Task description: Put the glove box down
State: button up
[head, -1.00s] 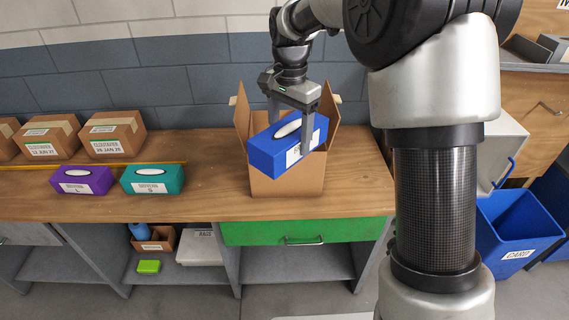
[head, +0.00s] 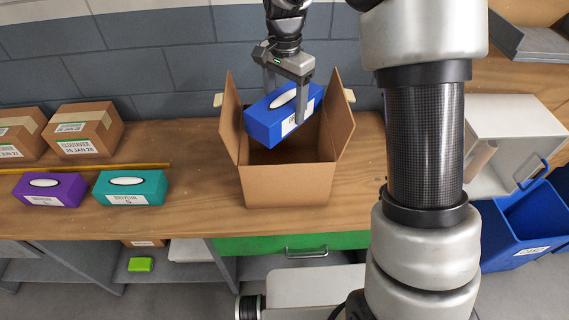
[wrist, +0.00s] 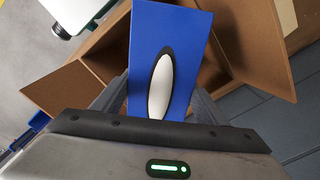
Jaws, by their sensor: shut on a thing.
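The blue glove box (head: 272,122) has a white oval opening on top and a white label on its front side. My gripper (head: 288,92) is shut on the glove box, with a finger on each side of it. The glove box is held tilted above the open cardboard box (head: 288,186), between its raised flaps. In the wrist view the blue glove box (wrist: 180,40) fills the middle, and the cardboard box (wrist: 262,58) shows around it. The inside bottom of the cardboard box is mostly hidden.
A purple glove box (head: 50,189) and a teal glove box (head: 130,187) stand on the wooden bench (head: 190,215) at left. Closed cartons (head: 85,130) stand behind them. A blue bin (head: 515,235) is at right. Bare bench lies left of the open box.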

notch_tip(320, 180, down, 23)
jog(key=shift+w+r, duration=0.1)
jog(key=shift+r, duration=0.05)
dwell(0.4)
jog(key=o, duration=1)
jog(key=shift+f+b, duration=0.25)
jog(key=shift+b, duration=0.1)
jog(key=o, duration=0.4)
jog(key=shift+r, duration=0.1)
jog(key=shift+r, duration=0.1)
